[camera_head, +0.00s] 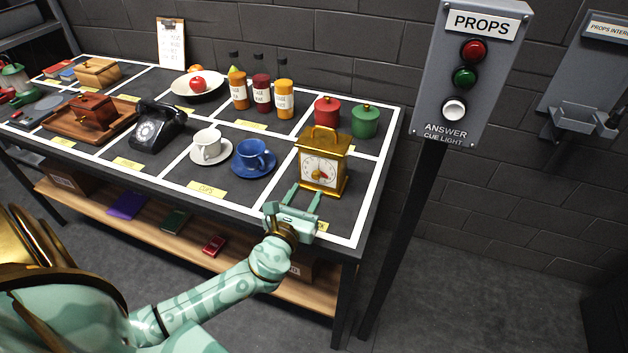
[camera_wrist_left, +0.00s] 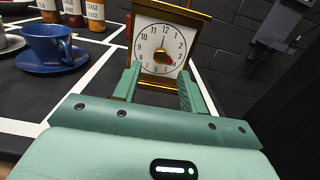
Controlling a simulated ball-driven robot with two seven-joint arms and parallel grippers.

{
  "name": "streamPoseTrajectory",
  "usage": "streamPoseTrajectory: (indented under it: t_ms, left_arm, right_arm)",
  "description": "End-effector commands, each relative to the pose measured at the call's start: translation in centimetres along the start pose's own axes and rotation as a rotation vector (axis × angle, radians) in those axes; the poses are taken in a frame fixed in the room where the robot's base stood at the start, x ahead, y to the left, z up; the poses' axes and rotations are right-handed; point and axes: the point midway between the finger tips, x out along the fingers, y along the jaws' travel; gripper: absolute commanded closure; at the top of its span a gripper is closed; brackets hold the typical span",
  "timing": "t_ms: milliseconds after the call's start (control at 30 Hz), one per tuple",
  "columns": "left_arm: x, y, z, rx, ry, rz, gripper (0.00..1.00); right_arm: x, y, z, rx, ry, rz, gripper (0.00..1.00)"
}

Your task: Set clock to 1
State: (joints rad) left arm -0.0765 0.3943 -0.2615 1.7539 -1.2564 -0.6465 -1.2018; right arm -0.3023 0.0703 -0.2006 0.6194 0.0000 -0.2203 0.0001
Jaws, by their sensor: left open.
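The gold clock (camera_head: 322,170) stands upright at the right front of the prop table, its white numbered face toward me. It also shows in the left wrist view (camera_wrist_left: 158,48), where a gold knob sits at the middle of the dial and a small red pointer angles to the lower right, roughly toward 4 or 5. My left gripper (camera_head: 304,194) is open just in front of the clock. In the left wrist view, its two fingers (camera_wrist_left: 160,76) stand either side of the lower dial, with nothing between them. My right gripper is not in view.
A blue cup (camera_head: 254,155) on a saucer stands left of the clock, with a white cup (camera_head: 207,144) beyond it. Red (camera_head: 327,110) and green (camera_head: 365,121) pots stand behind. The cue light post (camera_head: 475,80), with red, green and lit white lamps, rises at the right.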

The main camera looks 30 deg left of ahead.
Motion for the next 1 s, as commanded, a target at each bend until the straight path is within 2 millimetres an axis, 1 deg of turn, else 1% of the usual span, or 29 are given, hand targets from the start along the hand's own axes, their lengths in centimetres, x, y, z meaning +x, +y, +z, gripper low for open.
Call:
streamPoseTrajectory:
  t_ms: [33,100,200,300,433,667,767,800,833,1000]
  left_arm:
    - [1.3,0.0,0.0,0.000,-0.002,0.001,0.58]
    - [2.7,0.0,-0.1,0.000,-0.001,0.001,0.58]
    - [4.2,0.0,-0.1,-0.001,0.000,0.000,0.58]
    - [5.2,0.0,-0.1,-0.001,0.000,0.000,0.58]
    - [5.8,0.0,-0.1,-0.001,0.001,0.000,0.58]
    - [5.9,0.0,-0.1,-0.002,0.001,0.000,0.58]
    - [5.8,0.0,-0.1,-0.002,0.001,0.000,0.83]
    - [5.8,0.0,-0.1,-0.002,0.001,0.000,0.94]
    - [5.8,0.0,-0.1,-0.002,0.002,0.000,1.00]
    - [5.8,0.0,-0.1,-0.004,0.002,0.000,1.00]
  right_arm:
    - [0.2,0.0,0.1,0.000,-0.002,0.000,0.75]
    - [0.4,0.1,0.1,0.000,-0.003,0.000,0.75]
    - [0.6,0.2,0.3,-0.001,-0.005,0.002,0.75]
    - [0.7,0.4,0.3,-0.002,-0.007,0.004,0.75]
    - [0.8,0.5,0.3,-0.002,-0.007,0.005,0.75]
    - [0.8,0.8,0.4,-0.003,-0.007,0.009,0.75]
    - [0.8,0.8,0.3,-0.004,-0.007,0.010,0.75]
    - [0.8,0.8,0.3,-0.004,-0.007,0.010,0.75]
    - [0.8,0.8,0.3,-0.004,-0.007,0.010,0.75]
    - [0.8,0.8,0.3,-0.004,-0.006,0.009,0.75]
